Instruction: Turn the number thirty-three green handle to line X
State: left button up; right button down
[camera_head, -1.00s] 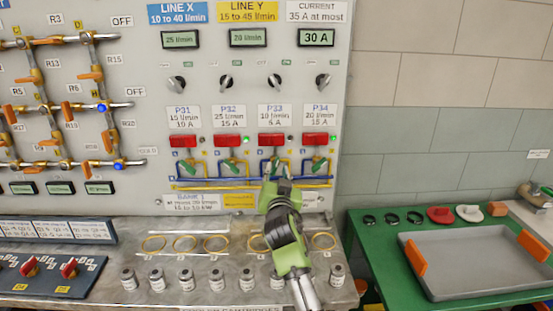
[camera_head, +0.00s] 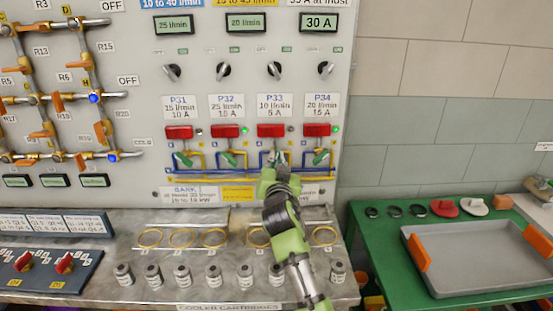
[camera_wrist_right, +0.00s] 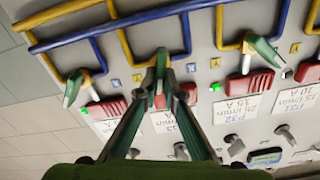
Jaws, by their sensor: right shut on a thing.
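The green P33 handle (camera_wrist_right: 161,62) sits on the valve below the red P33 switch (camera_head: 271,131). In the head view the handle is mostly hidden by my right gripper (camera_head: 276,163). In the wrist view, which shows the panel upside down, the right gripper's two fingers (camera_wrist_right: 160,94) are closed around the handle's free end. There the handle points nearly straight towards the switch, between a yellow pipe and a blue pipe. The LINE X label (camera_head: 172,3) is cut off at the top. My left gripper is not in view.
Green handles of P32 (camera_head: 229,158) and P34 (camera_head: 318,157) flank the gripper closely; P31's (camera_head: 184,158) is farther left. Cartridges (camera_head: 214,276) stand on the ledge below. A green table (camera_head: 376,248) with a grey tray (camera_head: 480,265) is at right.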

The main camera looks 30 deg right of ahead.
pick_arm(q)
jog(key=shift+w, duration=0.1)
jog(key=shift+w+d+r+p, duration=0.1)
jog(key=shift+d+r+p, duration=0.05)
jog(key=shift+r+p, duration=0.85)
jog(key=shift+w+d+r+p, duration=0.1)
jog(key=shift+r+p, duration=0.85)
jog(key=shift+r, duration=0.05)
pick_arm(e)
jog(key=shift+w+a+n, duration=0.1)
jog(key=shift+a+n, duration=0.05)
jog(key=shift+n, duration=1.9)
jog(key=shift+w+a+n, duration=0.1)
jog(key=shift+n, duration=1.9)
jog(key=shift+w+a+n, duration=0.1)
jog(key=shift+a+n, duration=0.05)
jog(key=shift+n, duration=1.9)
jog(key=c, duration=2.2)
grip_release()
jog(key=shift+o, duration=0.2)
jog(key=shift+f, duration=0.15)
jog(key=shift+w, duration=0.1)
